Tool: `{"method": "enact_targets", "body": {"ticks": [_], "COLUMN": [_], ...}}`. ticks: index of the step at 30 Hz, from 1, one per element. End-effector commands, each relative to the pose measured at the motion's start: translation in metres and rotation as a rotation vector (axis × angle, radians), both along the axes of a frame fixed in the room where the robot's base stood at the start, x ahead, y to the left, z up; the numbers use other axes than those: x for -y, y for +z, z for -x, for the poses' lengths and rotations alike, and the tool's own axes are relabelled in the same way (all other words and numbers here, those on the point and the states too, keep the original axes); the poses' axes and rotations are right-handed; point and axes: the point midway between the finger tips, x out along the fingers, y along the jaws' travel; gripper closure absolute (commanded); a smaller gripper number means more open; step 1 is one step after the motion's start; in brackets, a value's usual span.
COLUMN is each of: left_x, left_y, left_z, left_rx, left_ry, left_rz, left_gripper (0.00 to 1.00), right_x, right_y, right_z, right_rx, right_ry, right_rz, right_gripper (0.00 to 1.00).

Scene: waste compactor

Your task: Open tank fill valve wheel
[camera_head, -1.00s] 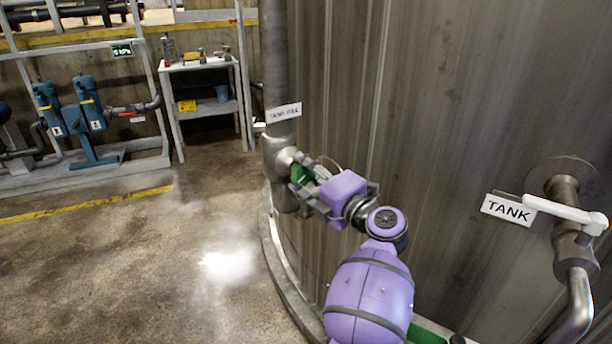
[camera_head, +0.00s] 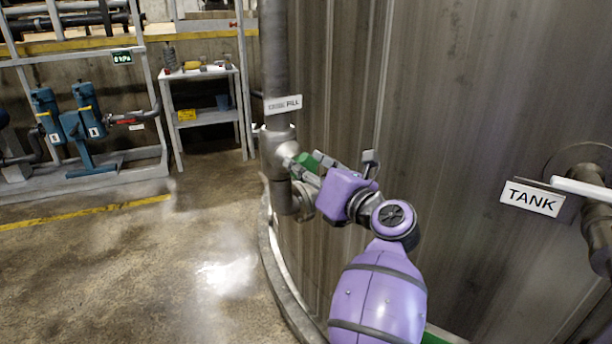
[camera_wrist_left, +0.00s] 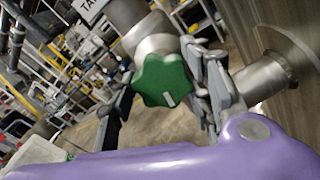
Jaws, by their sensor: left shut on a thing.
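The green valve wheel (camera_wrist_left: 162,80) with a white mark sits on a metal valve body on the fill pipe. In the head view the wheel (camera_head: 307,161) shows partly, beside my purple left wrist. My left gripper (camera_head: 305,172) is at the wheel. In the left wrist view its grey fingers (camera_wrist_left: 160,100) stand on either side of the wheel and are shut on it. The exact contact is hard to see. A white label ending in "FILL" (camera_head: 283,104) is on the pipe above the valve. My right gripper does not show.
The large ribbed tank (camera_head: 450,110) stands right behind the valve. A "TANK" label (camera_head: 531,198) and a white lever (camera_head: 583,189) are at the right. A shelf (camera_head: 203,116) and blue pumps (camera_head: 84,110) stand at the back left. The floor at left is clear.

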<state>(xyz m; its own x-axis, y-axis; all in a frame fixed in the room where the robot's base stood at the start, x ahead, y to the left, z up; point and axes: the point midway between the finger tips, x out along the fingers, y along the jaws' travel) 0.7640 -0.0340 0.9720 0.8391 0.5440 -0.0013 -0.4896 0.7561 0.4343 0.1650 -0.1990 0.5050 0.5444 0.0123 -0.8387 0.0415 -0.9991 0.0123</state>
Motion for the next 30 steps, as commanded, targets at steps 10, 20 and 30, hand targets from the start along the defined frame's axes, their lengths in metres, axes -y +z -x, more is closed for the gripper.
{"method": "enact_targets", "body": {"ticks": [10, 20, 30], "left_x": [0.0, -0.001, -0.002], "left_y": [0.002, 0.0, -0.002], "left_z": [0.0, 0.001, 0.001], "left_rx": [0.191, 0.361, 0.535], "left_ry": [-0.002, -0.003, -0.003], "left_rz": [0.276, 0.539, 0.81], "left_gripper": [0.8, 0.8, 0.8], "right_x": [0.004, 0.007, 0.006], "right_y": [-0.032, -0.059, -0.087], "right_z": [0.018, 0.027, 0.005], "right_rx": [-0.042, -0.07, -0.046], "right_ry": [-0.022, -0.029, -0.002], "right_rz": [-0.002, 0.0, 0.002], "right_gripper": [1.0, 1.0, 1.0]}}
